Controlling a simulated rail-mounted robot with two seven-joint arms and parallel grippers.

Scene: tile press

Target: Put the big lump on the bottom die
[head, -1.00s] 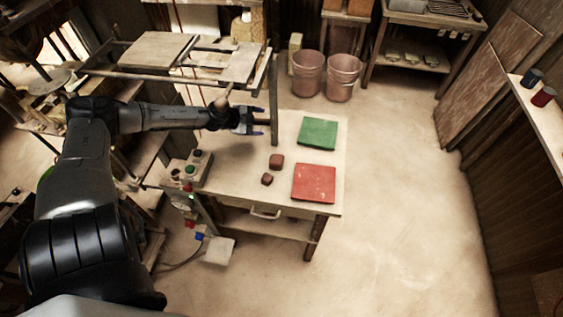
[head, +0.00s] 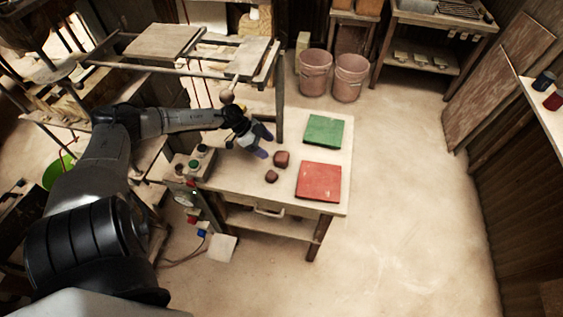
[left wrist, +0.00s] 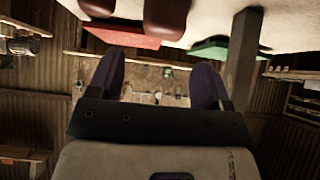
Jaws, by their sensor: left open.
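The big lump (head: 281,158), a reddish-brown block, lies on the table left of the red and green mats. A smaller lump (head: 271,176) lies just in front of it. My left gripper (head: 264,143) is open and empty, behind and slightly left of the big lump. In the left wrist view, the open fingers (left wrist: 158,75) point towards the big lump's side of the table; the big lump (left wrist: 166,14) and small lump (left wrist: 97,6) show at the top edge. I cannot make out the bottom die; my arm covers part of the press area. My right gripper is not in view.
A red mat (head: 318,182) and a green mat (head: 324,131) lie on the table (head: 333,203). A button box (head: 193,163) stands at its left. The press frame's post (head: 280,110) rises behind my gripper. Two pinkish buckets (head: 315,73) stand on the floor behind.

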